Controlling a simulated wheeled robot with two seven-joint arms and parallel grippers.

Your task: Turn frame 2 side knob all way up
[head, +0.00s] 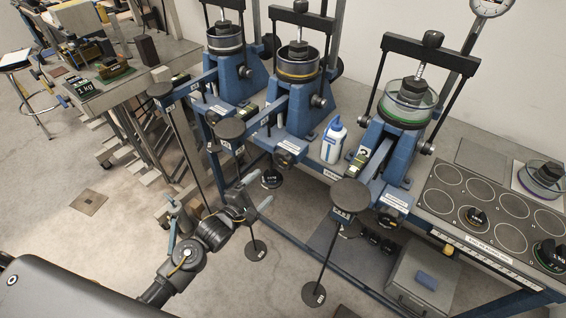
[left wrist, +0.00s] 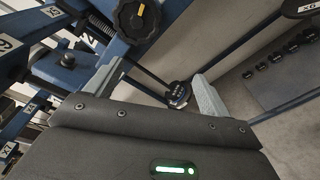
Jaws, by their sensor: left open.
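Three blue lever frames stand along the bench; the middle one (head: 292,108) appears to be frame 2. A black ribbed knob (head: 287,156) sits at the near end of its beam. What seems to be the same knob (left wrist: 137,18), with a yellow mark, shows at the top of the left wrist view. My left gripper (head: 257,190) is open and empty, below and left of the knob, apart from it. Its two grey fingers (left wrist: 158,82) are spread in the left wrist view, with the knob beyond them. My right gripper is not in view.
Hanging rods with round black plates, including one at the right (head: 349,193), stand near the bench's front. A white-blue bottle (head: 333,141) stands between the middle and right frames. A weight tray (head: 480,208) and a grey box (head: 423,280) are at right.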

